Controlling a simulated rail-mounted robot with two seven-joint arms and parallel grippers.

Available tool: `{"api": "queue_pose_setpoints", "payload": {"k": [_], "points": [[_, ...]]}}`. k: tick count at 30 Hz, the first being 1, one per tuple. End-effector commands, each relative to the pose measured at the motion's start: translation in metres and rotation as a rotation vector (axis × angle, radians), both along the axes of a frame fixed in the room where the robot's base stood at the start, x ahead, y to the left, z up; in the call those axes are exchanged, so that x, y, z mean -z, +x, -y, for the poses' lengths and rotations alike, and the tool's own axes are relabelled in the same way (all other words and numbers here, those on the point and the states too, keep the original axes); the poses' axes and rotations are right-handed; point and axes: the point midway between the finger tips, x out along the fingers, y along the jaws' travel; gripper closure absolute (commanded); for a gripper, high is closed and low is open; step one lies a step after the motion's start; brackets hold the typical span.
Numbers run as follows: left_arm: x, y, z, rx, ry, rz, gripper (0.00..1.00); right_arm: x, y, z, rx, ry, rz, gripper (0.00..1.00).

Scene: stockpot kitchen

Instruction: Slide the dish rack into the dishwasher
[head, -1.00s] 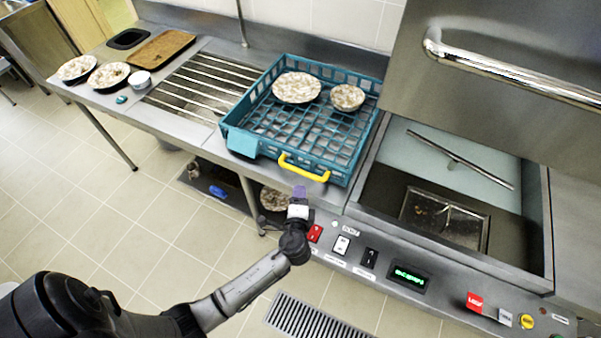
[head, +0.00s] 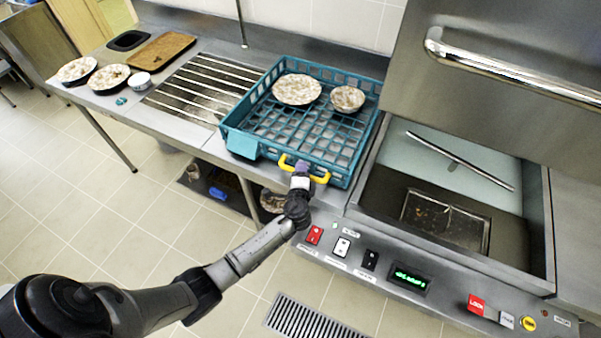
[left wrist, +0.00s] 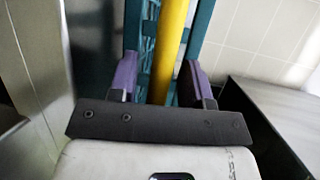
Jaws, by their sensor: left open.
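The teal dish rack (head: 240,115) sits on the steel counter left of the dishwasher, with a plate (head: 297,89) and a bowl (head: 347,99) in it. Its yellow handle (head: 320,179) is on the front side. The dishwasher (head: 546,215) stands open at the right, with a spray arm inside. My left gripper (head: 302,166) is at the handle. In the left wrist view, the yellow handle (left wrist: 171,45) runs between the two purple fingers of my left gripper (left wrist: 158,80), with gaps on both sides. My right gripper is not in view.
Slatted steel drain bars (head: 205,85) lie left of the rack. Several dirty dishes and a brown tray (head: 160,49) stand at the counter's far left. The raised dishwasher hood (head: 500,100) has a chrome bar. A control panel (head: 410,278) runs along the front edge.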

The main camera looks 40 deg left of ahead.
Motion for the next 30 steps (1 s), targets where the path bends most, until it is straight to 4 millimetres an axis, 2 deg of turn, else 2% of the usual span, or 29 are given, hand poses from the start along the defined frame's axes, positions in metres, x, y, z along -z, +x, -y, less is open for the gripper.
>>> {"api": "queue_pose_setpoints", "payload": {"k": [4,18,30], "points": [[0.0000,-0.0001,-0.0001,0.000,0.000,0.000,0.56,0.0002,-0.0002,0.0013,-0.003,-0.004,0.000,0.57],[0.0001,-0.0003,0.0001,0.000,0.000,0.000,1.00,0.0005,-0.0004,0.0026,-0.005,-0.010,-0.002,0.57],[0.0004,-0.0018,0.0006,-0.007,0.000,-0.001,1.00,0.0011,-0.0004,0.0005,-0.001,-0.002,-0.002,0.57]]}}
